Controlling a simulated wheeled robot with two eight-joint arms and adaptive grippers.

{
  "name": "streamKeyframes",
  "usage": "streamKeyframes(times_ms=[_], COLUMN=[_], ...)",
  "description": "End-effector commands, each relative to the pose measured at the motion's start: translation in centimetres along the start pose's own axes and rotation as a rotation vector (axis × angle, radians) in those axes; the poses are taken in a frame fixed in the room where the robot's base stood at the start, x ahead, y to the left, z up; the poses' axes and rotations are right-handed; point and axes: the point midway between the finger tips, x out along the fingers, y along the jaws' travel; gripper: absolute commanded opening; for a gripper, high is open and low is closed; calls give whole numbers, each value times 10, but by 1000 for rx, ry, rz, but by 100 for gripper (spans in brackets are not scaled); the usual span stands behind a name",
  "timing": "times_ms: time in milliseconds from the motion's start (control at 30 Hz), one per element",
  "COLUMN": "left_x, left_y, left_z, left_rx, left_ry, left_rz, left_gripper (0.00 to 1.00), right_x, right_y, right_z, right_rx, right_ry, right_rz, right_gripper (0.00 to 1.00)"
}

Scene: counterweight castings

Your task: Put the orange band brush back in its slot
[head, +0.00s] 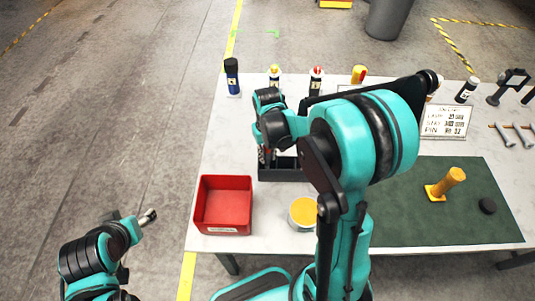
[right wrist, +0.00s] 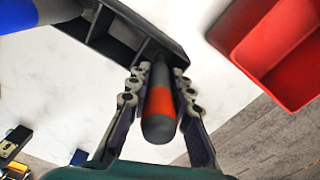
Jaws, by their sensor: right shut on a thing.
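The orange band brush (right wrist: 158,122), a dark grey handle with an orange band, is between the fingers of my right gripper (right wrist: 160,85), which is shut on it. Its far end points at the dark rack (right wrist: 118,50) and overlaps the end compartment in the right wrist view; I cannot tell if it is inside or above. In the head view the rack (head: 284,175) shows open compartments, and my right gripper (head: 265,153) is over its left end, with my arm hiding the right part. My left gripper (head: 140,220) is off the table at the lower left; its fingers are unclear.
A red bin (head: 207,229) stands left of the rack's front. A yellow-topped can (head: 303,212) stands in front of the rack. Several bottles, including a blue one (head: 232,78), line the back edge.

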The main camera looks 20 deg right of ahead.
Motion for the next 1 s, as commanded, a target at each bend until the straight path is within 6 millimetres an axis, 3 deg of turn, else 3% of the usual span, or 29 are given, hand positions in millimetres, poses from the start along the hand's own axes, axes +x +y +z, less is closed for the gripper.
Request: streamKeyframes(times_ms=[333,367,433,767,867,1000], left_x=[8,7,7,7,7,7], left_y=[0,0,0,0,0,0], left_z=[6,5,5,5,5,5], left_rx=[0,0,0,0,0,0], left_ry=[0,0,0,0,0,0], left_rz=[0,0,0,0,0,0], left_gripper=[61,61,61,61,61,61], right_x=[12,10,10,8,-2,-28], right_y=[0,0,0,0,0,0], right_z=[0,0,0,0,0,0], right_rx=[0,0,0,0,0,0], right_ry=[0,0,0,0,0,0], right_rz=[0,0,0,0,0,0], right_gripper=[0,28,45,45,45,45])
